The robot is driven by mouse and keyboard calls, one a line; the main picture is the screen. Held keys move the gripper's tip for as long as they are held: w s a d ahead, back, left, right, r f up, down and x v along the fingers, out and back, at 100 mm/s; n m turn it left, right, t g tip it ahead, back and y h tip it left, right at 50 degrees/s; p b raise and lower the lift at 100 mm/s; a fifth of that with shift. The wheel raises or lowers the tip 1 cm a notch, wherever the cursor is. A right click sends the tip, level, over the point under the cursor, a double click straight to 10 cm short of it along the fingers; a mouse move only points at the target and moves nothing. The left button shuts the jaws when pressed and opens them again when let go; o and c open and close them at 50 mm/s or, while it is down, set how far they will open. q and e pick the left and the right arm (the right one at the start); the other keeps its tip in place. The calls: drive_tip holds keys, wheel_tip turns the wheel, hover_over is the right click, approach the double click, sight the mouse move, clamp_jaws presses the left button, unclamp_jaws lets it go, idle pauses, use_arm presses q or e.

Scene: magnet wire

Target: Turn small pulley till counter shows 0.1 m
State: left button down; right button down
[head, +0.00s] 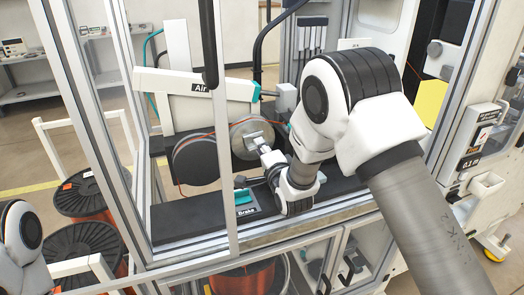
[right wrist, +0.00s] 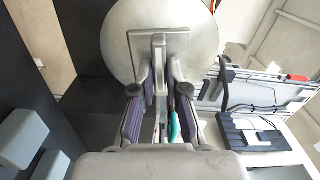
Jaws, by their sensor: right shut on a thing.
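The small pulley (head: 239,129) is a pale metal disc inside the frame, with a light square grip piece (head: 254,136) on its face. In the right wrist view the pulley (right wrist: 120,30) fills the top, and the grip piece (right wrist: 158,50) stands out in front of it. My right gripper (head: 264,145) reaches in from the right and is shut on this grip piece; in the wrist view its two fingers (right wrist: 158,83) flank the piece's stem. The counter panel (head: 470,161) at the right appears to read 0.1 m. My left gripper is out of view.
A darker round wheel (head: 194,160) stands left of the pulley, with an orange wire (head: 200,134) running past. A Brake-labelled block (head: 245,211) sits on the black base below. Aluminium posts (head: 217,110) border the opening. Copper-wire spools (head: 82,192) stand at left.

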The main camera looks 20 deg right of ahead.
drive_tip(key=shift+r+m, duration=0.1)
drive_tip(key=shift+m, duration=0.4)
drive_tip(key=shift+w, duration=0.1)
drive_tip(key=c, duration=1.2)
unclamp_jaws()
drive_tip(key=shift+a, duration=0.1)
drive_tip(key=shift+c, duration=0.2)
drive_tip(key=shift+o, duration=0.3)
drive_tip(key=shift+w+a, duration=0.15)
drive_tip(key=s, duration=1.2)
drive_tip(key=shift+d, duration=0.2)
drive_tip(key=shift+f, duration=0.2)
